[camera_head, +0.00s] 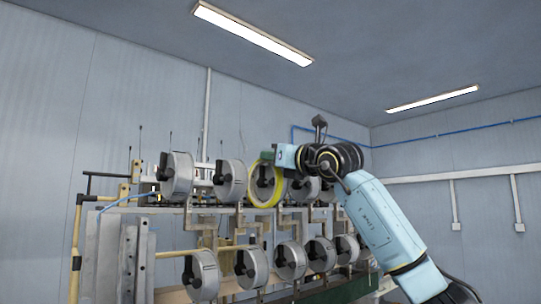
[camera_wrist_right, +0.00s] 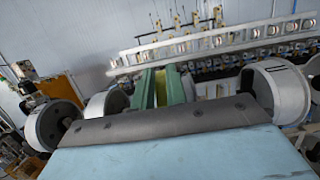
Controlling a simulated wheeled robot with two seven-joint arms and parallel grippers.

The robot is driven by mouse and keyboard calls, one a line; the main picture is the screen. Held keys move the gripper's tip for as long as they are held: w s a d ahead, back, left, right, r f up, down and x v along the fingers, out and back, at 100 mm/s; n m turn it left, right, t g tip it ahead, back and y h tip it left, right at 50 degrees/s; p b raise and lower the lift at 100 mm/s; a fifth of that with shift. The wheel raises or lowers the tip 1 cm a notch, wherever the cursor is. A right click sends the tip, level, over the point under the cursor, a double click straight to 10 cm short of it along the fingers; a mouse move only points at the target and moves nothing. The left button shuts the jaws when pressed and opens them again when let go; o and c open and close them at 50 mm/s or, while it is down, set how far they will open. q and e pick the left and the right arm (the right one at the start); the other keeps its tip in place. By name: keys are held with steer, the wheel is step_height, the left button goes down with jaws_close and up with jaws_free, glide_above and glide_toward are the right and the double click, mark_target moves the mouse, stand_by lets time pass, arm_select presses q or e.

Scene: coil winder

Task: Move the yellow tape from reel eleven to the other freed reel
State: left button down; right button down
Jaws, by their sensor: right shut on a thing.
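The yellow tape (camera_head: 251,193) is a ring at the third upper reel from the left (camera_head: 266,182) in the head view. I cannot tell whether it sits around that reel or just in front of it. My right gripper (camera_head: 268,157) is at the top of the ring, its green fingers shut on the tape. In the right wrist view a yellow strip of the tape (camera_wrist_right: 161,88) shows between the two green fingers (camera_wrist_right: 161,85). My left gripper is in neither view. I can read no reel numbers.
Grey reels with black hubs stand in two rows on the winder frame, including an upper left reel (camera_head: 177,176) and a lower left reel (camera_head: 201,274). In the wrist view reels flank the fingers, left (camera_wrist_right: 52,125) and right (camera_wrist_right: 277,92). My right arm hides the upper row's right end.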

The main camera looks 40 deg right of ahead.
steer(key=shift+d, duration=0.55)
steer(key=c, duration=1.7)
jaws_free()
steer(key=shift+r+b+v, duration=0.15)
steer(key=shift+b+v, duration=0.7)
steer(key=shift+v, duration=0.65)
steer(key=shift+r+b+v, duration=0.2)
steer(key=shift+b+v, duration=0.6)
steer(key=shift+v, duration=0.65)
steer(key=shift+o, duration=0.3)
